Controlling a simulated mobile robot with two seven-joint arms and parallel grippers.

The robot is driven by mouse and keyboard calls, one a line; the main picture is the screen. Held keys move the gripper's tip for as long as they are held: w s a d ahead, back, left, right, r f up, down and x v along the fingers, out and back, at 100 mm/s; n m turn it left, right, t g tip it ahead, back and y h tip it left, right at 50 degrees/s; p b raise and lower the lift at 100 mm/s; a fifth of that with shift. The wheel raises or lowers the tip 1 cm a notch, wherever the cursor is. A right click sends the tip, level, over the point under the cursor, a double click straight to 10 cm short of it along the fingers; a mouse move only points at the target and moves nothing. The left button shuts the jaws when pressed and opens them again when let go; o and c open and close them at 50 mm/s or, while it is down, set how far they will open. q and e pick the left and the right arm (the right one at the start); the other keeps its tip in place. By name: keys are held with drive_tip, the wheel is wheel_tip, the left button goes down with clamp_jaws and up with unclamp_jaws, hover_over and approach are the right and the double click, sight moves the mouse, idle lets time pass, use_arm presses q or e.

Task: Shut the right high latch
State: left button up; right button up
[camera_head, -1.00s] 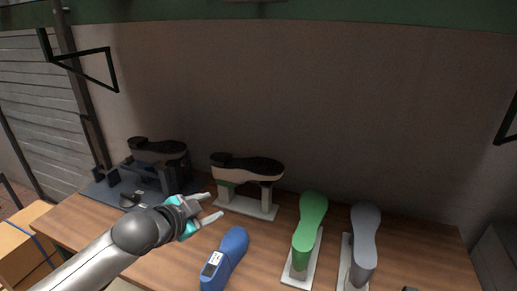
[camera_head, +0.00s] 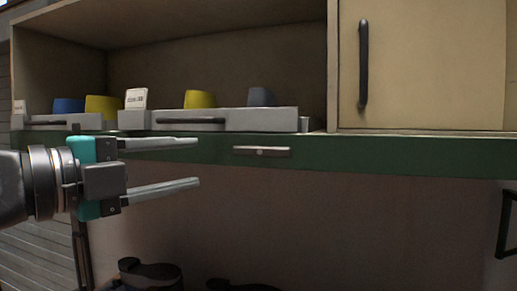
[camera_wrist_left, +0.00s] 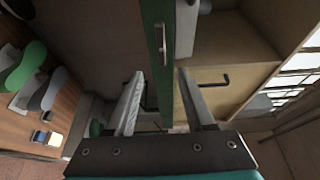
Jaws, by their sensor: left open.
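A small silver latch (camera_head: 262,151) with a round pivot lies level on the face of the green rail (camera_head: 400,157), below the shelf. It also shows in the left wrist view (camera_wrist_left: 162,38) on the green strip, beyond my fingertips. My left gripper (camera_head: 199,162) is open and empty. Its two fingers point right in the head view, one above the other, their tips to the left of the latch and apart from it. In the left wrist view the fingers (camera_wrist_left: 160,74) stand on either side of the green strip. My right gripper is not in view.
Above the rail, grey drawers (camera_head: 225,119) hold yellow and blue items. A cream cabinet door (camera_head: 430,65) with a dark handle (camera_head: 363,65) is at the right. A black bracket (camera_head: 507,225) hangs at lower right. Dark shoe lasts (camera_head: 150,273) show below.

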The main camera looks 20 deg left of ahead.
use_arm(q)
drive_tip(key=shift+d+r, duration=0.1)
drive_tip(key=shift+r, duration=0.05)
drive_tip(key=p, duration=0.3)
approach(258, 152)
drive_tip(key=shift+p+x, duration=1.1)
drive_tip(key=shift+x, duration=3.55)
clamp_jaws()
